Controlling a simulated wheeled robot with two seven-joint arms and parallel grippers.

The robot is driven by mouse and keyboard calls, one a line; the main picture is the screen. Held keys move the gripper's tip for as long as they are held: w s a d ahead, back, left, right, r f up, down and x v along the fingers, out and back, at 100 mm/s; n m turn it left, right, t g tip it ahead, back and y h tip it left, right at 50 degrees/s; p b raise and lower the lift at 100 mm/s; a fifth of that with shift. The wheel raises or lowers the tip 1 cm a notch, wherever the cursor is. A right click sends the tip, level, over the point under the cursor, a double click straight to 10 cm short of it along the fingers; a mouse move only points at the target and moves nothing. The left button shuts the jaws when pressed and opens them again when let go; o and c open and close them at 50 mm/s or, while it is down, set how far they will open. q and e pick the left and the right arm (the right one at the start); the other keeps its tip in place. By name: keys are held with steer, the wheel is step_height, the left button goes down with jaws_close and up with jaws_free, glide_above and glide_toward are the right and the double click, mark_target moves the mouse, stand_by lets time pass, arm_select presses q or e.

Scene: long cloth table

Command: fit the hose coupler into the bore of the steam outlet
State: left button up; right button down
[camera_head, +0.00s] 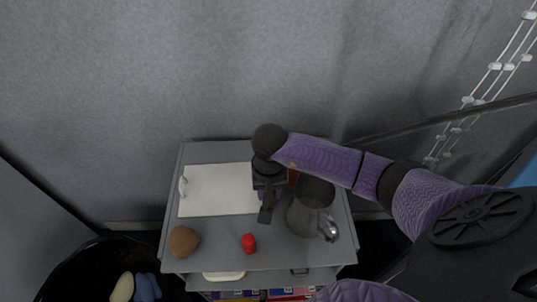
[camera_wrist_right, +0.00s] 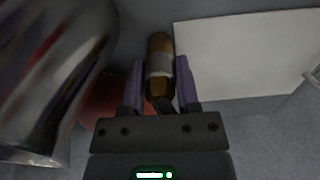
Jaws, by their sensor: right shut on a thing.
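My right gripper (camera_head: 266,216) reaches over the grey cabinet top, between a white slab and a metal pitcher. In the right wrist view its two fingers (camera_wrist_right: 160,95) are closed on a brown, brass-like cylinder with a pale grey band, apparently the hose coupler (camera_wrist_right: 160,62). The coupler points away from the palm, and its lower end is partly hidden between the fingers. In the head view I cannot make it out under the dark gripper. I cannot identify the steam outlet or its bore in either view. My left gripper is not in view.
A white slab (camera_head: 218,190) with a side handle lies left of the gripper. The metal pitcher (camera_head: 305,215) stands close on the right. A reddish thing (camera_wrist_right: 100,100) is partly hidden beside the fingers.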

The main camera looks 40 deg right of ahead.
steer(key=shift+d, duration=0.15)
steer(key=shift+c, duration=1.7)
jaws_free()
steer(key=shift+r, duration=0.1)
step_height(320, 180, up, 11)
steer(key=p, duration=0.4)
steer(key=shift+r, duration=0.1)
steer(key=shift+o, duration=0.4)
steer(key=shift+r, duration=0.35)
steer(key=shift+m+p, duration=0.35)
steer(key=shift+m, duration=0.45)
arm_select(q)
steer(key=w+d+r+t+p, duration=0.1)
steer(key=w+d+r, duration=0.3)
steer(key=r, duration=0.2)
arm_select(e)
step_height(320, 180, down, 4)
steer(key=m, duration=0.8)
steer(key=shift+r, duration=0.1)
steer(key=shift+m, duration=0.3)
step_height(320, 180, down, 10)
steer(key=b, duration=0.3)
steer(key=shift+r, duration=0.15)
steer(key=shift+f, duration=0.25)
steer(key=shift+r, duration=0.1)
jaws_close()
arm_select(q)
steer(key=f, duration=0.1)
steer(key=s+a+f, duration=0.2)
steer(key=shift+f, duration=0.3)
